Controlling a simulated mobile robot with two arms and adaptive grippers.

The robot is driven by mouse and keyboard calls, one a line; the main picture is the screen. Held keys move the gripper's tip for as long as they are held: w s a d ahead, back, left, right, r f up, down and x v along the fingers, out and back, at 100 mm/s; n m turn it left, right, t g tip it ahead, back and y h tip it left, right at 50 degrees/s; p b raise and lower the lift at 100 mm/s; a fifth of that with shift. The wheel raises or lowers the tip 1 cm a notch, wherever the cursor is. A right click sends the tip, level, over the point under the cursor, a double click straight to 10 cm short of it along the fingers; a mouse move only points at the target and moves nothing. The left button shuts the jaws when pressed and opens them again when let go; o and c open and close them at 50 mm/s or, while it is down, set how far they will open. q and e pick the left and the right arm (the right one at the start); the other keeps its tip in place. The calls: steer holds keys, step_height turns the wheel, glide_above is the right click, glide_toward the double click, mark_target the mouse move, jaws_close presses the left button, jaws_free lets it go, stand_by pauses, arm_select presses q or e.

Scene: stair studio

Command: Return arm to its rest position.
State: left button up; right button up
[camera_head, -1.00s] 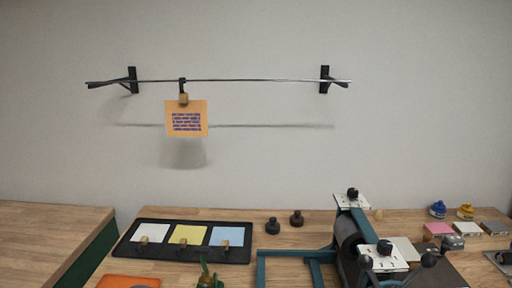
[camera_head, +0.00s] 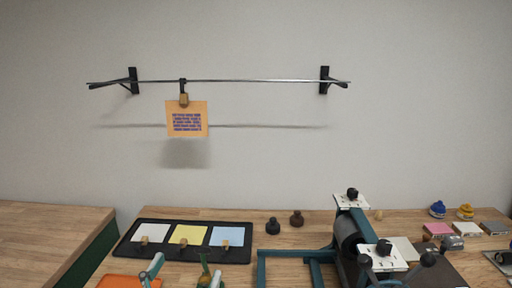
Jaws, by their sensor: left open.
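My left gripper (camera_head: 186,268) shows at the bottom edge of the head view, below the black tray. Its two pale teal-grey fingers are apart, one over the orange pad and one beside the small green object. I see nothing held between them. Most of the gripper and its arm are cut off by the frame. My right gripper is not in view.
A black tray (camera_head: 125,248) with white, yellow and blue cards lies on the wooden table. An orange pad (camera_head: 118,281) and green object (camera_head: 204,270) are near the front. A teal roller press (camera_head: 348,236) stands right. An orange printed sheet (camera_head: 187,119) hangs from the wall rail (camera_head: 260,81).

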arm_select(q)
steer(key=s+a+f+n+g+y, duration=0.1)
steer(key=a+f+g+y, duration=0.15)
steer(key=f, duration=0.35)
steer(key=s+a+f+n+g+y, duration=0.1)
steer(key=a+f+g, duration=0.15)
steer(key=f, duration=0.45)
steer(key=s+a+f+g, duration=0.2)
steer(key=s+f+g, duration=0.4)
steer(key=s+f, duration=0.3)
steer(key=s+a+f+g, duration=0.2)
steer(key=s+f+g, duration=0.3)
steer(key=s+f, duration=0.45)
step_height(320, 180, down, 26)
steer(key=s+g, duration=0.1)
steer(key=g, duration=0.1)
steer(key=s+a+f+y, duration=0.1)
steer(key=s+a+f, duration=0.1)
steer(key=s+f, duration=1.3)
steer(key=shift+s+a+f+g, duration=0.25)
steer(key=shift+s+g, duration=0.15)
steer(key=shift+s, duration=0.3)
